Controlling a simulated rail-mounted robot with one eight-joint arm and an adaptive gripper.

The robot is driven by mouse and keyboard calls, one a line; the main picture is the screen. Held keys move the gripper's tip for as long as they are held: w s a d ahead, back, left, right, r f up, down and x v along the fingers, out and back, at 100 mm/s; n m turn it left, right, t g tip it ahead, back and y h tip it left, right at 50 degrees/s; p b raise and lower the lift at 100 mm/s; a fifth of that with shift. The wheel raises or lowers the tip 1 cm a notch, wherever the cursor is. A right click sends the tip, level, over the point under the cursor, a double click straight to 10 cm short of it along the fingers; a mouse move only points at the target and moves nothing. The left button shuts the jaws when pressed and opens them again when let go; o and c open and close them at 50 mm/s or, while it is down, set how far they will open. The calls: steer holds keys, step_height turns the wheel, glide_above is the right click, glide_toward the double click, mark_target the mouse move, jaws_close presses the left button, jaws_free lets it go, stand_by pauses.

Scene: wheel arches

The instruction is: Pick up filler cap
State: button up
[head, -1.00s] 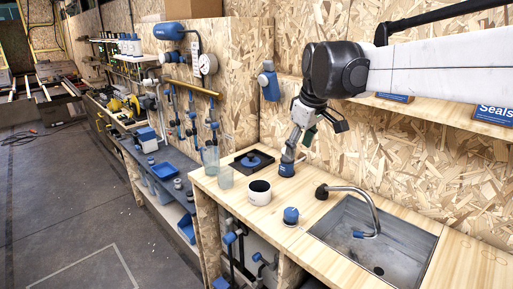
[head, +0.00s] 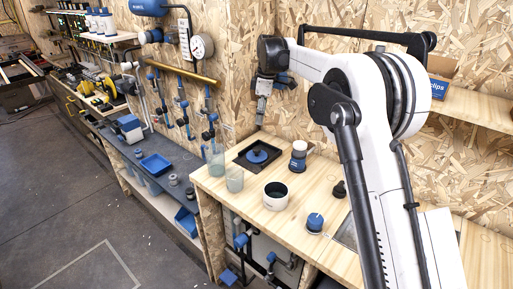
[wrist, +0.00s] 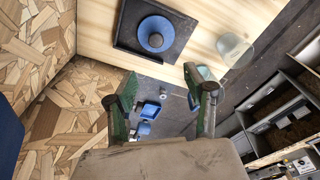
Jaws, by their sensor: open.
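No part is clearly marked as the filler cap. A round blue cap-like piece (head: 256,156) sits on a black square plate (head: 239,159) at the back of the wooden counter. The wrist view shows this blue piece (wrist: 155,33) from above on the black plate (wrist: 125,38). My gripper (head: 261,120) points down above the plate's far side, well clear of it. In the wrist view my gripper (wrist: 160,80) has its fingers spread, with nothing between them. A low round piece with a blue top (head: 314,222) stands nearer the front of the counter.
A white-topped blue cylinder (head: 299,155) stands right of the plate. Clear cups (head: 234,180) and a white pot with a dark inside (head: 276,195) stand in front. The wood-chip wall is close behind my gripper. My arm hides much of the sink.

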steer(key=w, duration=0.1)
glide_above(257, 148)
steer(key=f, duration=0.9)
steer(key=shift+s+d+f, duration=0.1)
steer(key=shift+d+f, duration=0.25)
steer(key=shift+f, duration=0.05)
steer(key=shift+a+f+p, duration=0.2)
steer(key=shift+f+p, duration=0.05)
steer(key=shift+f, duration=1.35)
steer(key=shift+a+f+p, duration=0.2)
steer(key=shift+f, duration=1.35)
jaws_close()
steer(key=shift+r, duration=0.1)
